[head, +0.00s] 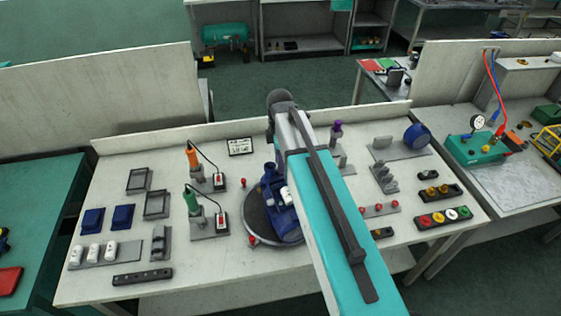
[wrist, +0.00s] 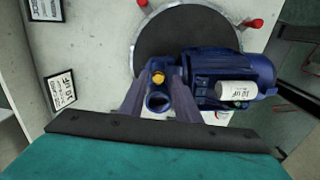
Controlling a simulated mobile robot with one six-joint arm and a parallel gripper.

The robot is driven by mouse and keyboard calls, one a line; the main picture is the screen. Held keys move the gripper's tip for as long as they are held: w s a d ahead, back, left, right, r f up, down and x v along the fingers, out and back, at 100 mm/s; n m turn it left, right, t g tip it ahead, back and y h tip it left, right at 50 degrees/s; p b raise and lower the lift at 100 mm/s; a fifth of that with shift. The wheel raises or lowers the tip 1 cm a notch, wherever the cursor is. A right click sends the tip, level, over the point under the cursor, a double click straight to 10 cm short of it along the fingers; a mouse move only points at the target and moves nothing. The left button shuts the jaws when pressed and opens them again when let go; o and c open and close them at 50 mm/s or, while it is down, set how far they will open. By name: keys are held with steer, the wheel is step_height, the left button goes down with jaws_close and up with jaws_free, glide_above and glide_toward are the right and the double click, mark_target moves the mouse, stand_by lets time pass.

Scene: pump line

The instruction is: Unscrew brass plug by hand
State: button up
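The brass plug (wrist: 157,76) is a small yellow knob on top of the blue pump (wrist: 205,66), beside its round open port, in the wrist view. The pump lies on a dark round turntable (wrist: 186,27); it also shows in the head view (head: 270,183), partly behind my arm. My gripper (wrist: 160,75) has its two grey fingers spread on either side of the plug and port, with gaps to the plug. The wrist view does not show clearly how high the fingertips are above the pump. In the head view my arm hides the gripper and the plug.
Red knobs (wrist: 255,23) stand at the turntable rim. Green and orange drivers in stands (head: 191,204) are left of the pump. Blue trays (head: 122,216) and white bottles (head: 93,252) lie farther left. The front table edge is mostly clear.

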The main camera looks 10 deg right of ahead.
jaws_close()
steer(key=shift+f, duration=0.1)
steer(key=shift+s+n, duration=0.1)
steer(key=shift+n, duration=1.3)
steer(key=shift+n, duration=0.3)
steer(key=shift+n, duration=0.3)
